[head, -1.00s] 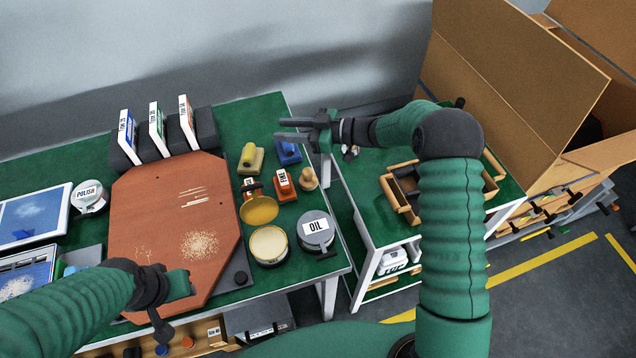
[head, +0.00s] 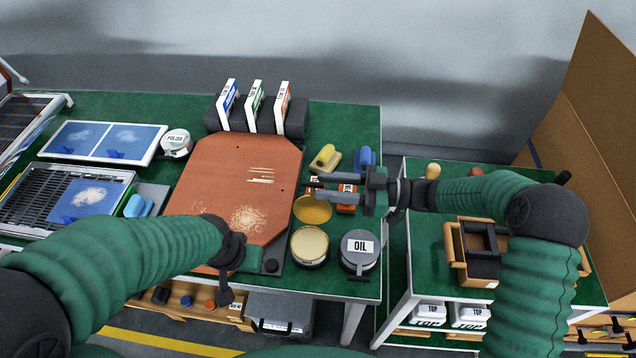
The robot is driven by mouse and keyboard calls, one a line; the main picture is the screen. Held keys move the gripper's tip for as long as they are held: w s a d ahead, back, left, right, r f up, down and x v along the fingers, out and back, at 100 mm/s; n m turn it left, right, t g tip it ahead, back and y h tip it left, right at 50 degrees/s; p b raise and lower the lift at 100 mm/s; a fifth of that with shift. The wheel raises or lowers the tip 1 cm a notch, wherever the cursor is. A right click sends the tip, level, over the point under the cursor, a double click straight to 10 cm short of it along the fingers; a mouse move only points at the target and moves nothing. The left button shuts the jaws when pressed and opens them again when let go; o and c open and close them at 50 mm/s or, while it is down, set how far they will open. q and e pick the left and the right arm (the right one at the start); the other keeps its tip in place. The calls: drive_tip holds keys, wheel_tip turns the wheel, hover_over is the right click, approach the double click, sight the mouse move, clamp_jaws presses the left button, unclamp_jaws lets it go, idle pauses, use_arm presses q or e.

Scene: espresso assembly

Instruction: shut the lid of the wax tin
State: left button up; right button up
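The wax tin (head: 310,247) stands open near the front right of the green bench, pale wax showing in it. Its round yellow lid (head: 313,210) stands raised at the tin's far side. My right gripper (head: 317,186) points left, just beyond the lid in the picture. Its two fingers are apart with nothing between them. I cannot tell whether a finger touches the lid. My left gripper (head: 228,262) is over the front right part of the brown board; its fingers are largely hidden.
The grey OIL tin (head: 360,248) stands close to the right of the wax tin. The brown board (head: 235,180) lies to the left. A side table (head: 430,240) stands to the right.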

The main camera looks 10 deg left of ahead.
sight(313, 183)
drive_tip(key=a, duration=0.4)
drive_tip(key=shift+a, duration=0.3)
drive_tip(key=shift+d, duration=0.65)
clamp_jaws()
drive_tip(key=shift+a, duration=0.1)
drive_tip(key=shift+a, duration=0.1)
